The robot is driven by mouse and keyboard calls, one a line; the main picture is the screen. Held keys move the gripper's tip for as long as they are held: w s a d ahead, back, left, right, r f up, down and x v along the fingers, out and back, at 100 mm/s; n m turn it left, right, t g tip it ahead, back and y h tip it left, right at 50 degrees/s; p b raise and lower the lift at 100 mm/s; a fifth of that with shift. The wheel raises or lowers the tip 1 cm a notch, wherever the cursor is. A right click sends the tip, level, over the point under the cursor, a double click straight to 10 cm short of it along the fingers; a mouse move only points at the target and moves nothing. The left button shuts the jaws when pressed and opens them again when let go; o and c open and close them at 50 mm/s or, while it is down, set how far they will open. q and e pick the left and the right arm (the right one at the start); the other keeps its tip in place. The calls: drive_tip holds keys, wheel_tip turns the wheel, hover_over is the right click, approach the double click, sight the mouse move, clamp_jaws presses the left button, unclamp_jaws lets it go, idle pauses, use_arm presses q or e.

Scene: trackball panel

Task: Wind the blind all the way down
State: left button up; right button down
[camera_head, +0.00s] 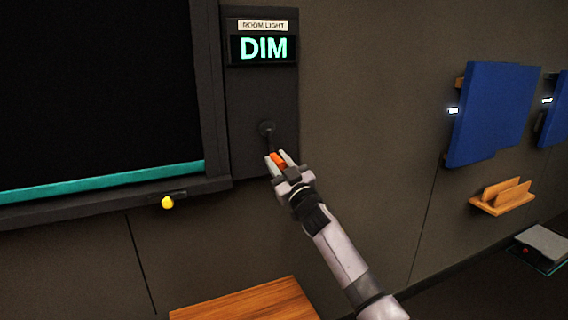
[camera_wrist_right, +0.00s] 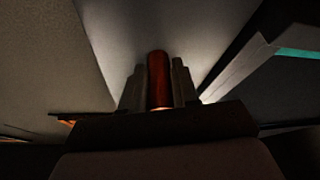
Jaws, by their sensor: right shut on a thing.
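The crank's orange handle (camera_head: 277,159) is on the dark wall panel (camera_head: 250,100), on a short arm below a round hub (camera_head: 266,128). My right gripper (camera_head: 279,157) is shut on this handle, which also shows between the fingers in the right wrist view (camera_wrist_right: 159,78). Left of the panel is a large black surface (camera_head: 95,85) in a dark frame, apparently the blind. A teal bar (camera_head: 100,180) runs along its bottom, just above the frame's lower ledge. The panel's display (camera_head: 263,49) reads DIM under a ROOM LIGHT label. My left gripper is not in view.
A yellow knob (camera_head: 167,202) sticks out below the ledge. A wooden surface (camera_head: 245,301) is at the bottom. To the right are blue boards (camera_head: 492,112), a wooden wall rack (camera_head: 502,197) and a grey box (camera_head: 543,244). The wall beside the crank is clear.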

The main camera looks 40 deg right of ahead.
drive_tip(key=shift+w+a+m+h, duration=0.1)
drive_tip(key=shift+a+m+h, duration=0.35)
drive_tip(key=shift+m, duration=0.55)
drive_tip(key=c, duration=0.9)
unclamp_jaws()
drive_tip(key=shift+a, duration=0.1)
drive_tip(key=shift+s+f, duration=0.25)
drive_tip(key=shift+s, duration=0.1)
drive_tip(key=shift+b+v, duration=0.35)
drive_tip(key=shift+v, duration=2.75)
